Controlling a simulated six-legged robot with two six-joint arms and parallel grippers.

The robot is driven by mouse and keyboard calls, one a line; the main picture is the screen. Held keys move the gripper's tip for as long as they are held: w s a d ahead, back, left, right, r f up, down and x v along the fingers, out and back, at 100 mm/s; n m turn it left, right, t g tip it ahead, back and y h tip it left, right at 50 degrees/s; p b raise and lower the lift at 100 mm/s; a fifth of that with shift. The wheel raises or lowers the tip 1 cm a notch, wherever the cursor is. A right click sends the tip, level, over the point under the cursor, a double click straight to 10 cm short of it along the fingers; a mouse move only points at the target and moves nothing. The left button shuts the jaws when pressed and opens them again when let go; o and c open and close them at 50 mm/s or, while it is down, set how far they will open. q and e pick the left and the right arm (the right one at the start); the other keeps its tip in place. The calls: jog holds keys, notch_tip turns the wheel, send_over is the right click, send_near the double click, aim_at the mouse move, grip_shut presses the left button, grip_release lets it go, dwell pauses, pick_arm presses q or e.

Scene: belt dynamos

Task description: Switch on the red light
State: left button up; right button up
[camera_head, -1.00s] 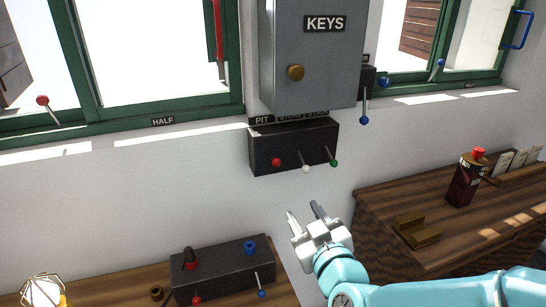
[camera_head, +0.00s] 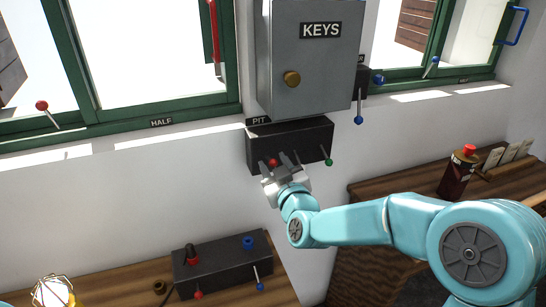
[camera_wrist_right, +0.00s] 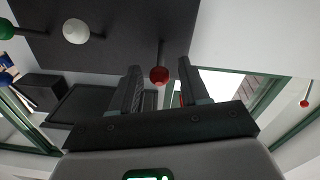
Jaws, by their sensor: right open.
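A black switch box (camera_head: 318,140) is on the wall under the key cabinet. Its red-knobbed lever (camera_head: 272,162) is at the left and its green-knobbed lever (camera_head: 328,161) at the right. The white-knobbed lever is hidden in the head view; it shows in the right wrist view (camera_wrist_right: 76,31). My right gripper (camera_head: 278,163) is open, just in front of the box. In the right wrist view the red knob (camera_wrist_right: 159,75) appears between the open fingers; I cannot tell whether they touch it. I cannot identify a red light. My left gripper is not in view.
A grey KEYS cabinet (camera_head: 310,70) hangs directly above the box. Below, a bench carries a second black box (camera_head: 222,262) with red and blue parts, and a caged lamp (camera_head: 53,291). A red-capped can (camera_head: 459,172) stands on the right-hand bench.

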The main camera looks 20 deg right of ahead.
jog(key=shift+w, duration=0.65)
jog(key=shift+s, duration=0.1)
jog(key=shift+r, duration=0.1)
